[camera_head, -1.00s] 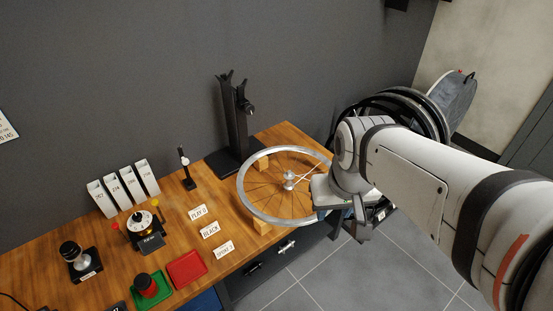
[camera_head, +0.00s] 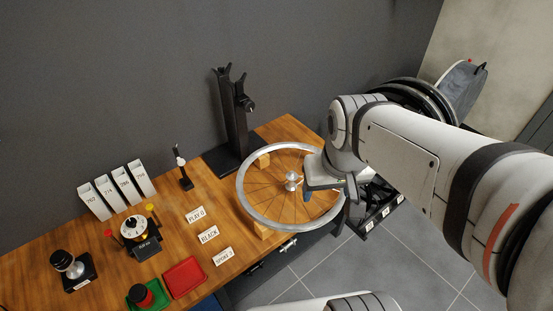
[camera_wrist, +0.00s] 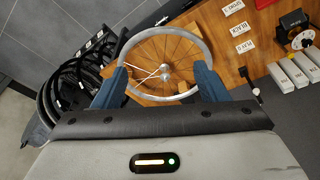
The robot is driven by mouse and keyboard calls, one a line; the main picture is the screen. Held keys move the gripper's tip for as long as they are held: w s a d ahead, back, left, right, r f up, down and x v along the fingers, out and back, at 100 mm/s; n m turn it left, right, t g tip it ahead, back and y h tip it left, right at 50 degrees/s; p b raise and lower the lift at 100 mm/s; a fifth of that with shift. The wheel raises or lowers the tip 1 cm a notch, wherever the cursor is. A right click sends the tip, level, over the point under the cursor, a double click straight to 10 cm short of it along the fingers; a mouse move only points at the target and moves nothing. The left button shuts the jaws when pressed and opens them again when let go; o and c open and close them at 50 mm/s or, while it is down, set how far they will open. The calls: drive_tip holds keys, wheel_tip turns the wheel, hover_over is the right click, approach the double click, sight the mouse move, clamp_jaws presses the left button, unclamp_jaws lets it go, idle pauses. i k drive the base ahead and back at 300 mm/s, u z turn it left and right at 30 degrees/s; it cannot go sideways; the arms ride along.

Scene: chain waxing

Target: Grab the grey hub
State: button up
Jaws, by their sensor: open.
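The grey hub (camera_head: 292,180) sits at the centre of a spoked wheel with a silver rim (camera_head: 247,205), which lies flat on wooden blocks on the bench. In the wrist view the hub (camera_wrist: 165,73) shows between and beyond my two blue fingers. My gripper (camera_head: 328,191) is open and empty, over the right part of the wheel in the head view, right of the hub and apart from it. In the wrist view the open fingers of my gripper (camera_wrist: 160,70) span much of the wheel. My gripper hides part of the rim's right side in the head view.
A black upright stand (camera_head: 232,115) rises behind the wheel. White labels (camera_head: 208,234), a red tray (camera_head: 184,277) and a small black stand (camera_head: 184,170) lie to the left. Black-rimmed wheels (camera_head: 425,98) stand beyond my arm. The bench's front edge is close to the wheel.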

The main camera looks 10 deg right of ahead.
sight(292, 241)
drive_tip(key=u, duration=0.1)
drive_tip(key=k, duration=0.45)
drive_tip(key=z, duration=0.05)
drive_tip(key=i, duration=0.45)
drive_tip(key=z, duration=0.6)
drive_tip(key=k, duration=1.75)
drive_tip(key=u, duration=0.25)
drive_tip(key=i, duration=0.95)
drive_tip(key=u, duration=0.1)
